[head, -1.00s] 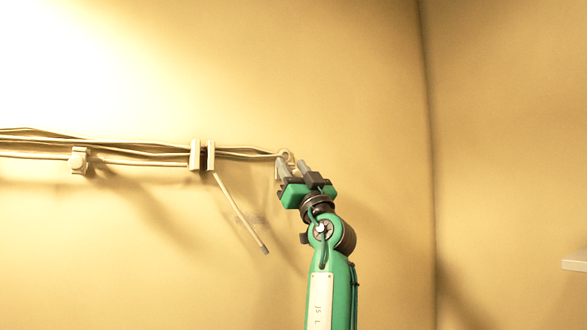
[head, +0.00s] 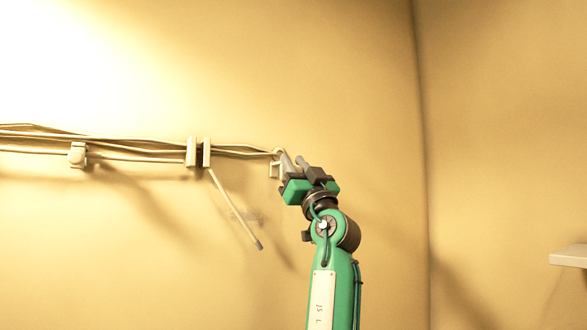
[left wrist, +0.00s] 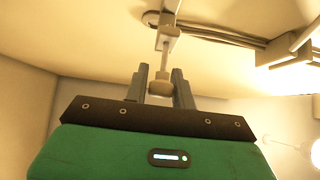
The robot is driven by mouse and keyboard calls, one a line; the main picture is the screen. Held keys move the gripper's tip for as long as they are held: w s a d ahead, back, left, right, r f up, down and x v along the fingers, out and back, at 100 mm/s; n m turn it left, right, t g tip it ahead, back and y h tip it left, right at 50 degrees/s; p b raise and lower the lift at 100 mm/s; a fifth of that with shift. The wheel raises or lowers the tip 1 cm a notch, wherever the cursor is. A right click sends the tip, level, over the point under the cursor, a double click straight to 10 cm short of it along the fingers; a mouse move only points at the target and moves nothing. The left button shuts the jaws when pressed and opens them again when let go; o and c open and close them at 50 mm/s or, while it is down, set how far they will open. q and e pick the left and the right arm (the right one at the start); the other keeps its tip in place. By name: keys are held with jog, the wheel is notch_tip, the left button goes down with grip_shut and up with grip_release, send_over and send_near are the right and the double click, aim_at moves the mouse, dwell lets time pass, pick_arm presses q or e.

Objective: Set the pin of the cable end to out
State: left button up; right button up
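My left gripper (head: 292,160) is raised at the wall, at the right end of the cable run. In the left wrist view its two grey fingers (left wrist: 160,72) stand apart, with a pale blocky fitting (left wrist: 159,88) between or just behind them; I cannot tell if they touch it. A thin stem (left wrist: 165,45) runs from this fitting to the wall. In the head view a pale fitting (head: 274,170) shows just left of the fingers, partly hidden by them. A loose cable end (head: 258,244) with a dark tip hangs lower left. No pin can be made out clearly. My right gripper is not in view.
Several pale cables (head: 110,138) run along the wall to the left, through a bracket (head: 198,152) and past a small block (head: 77,155). A white shelf edge (head: 569,256) juts out at far right. The wall between the arm and the corner is bare.

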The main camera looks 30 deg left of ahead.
pick_arm(q)
jog(key=shift+o, duration=1.3)
jog(key=shift+d, duration=0.2)
jog(key=shift+s+f, duration=0.1)
jog(key=shift+f, duration=0.05)
jog(key=b+v, duration=0.6)
jog(key=v, duration=0.7)
jog(key=shift+s+d+b, duration=0.15)
jog(key=shift+d+b, duration=0.15)
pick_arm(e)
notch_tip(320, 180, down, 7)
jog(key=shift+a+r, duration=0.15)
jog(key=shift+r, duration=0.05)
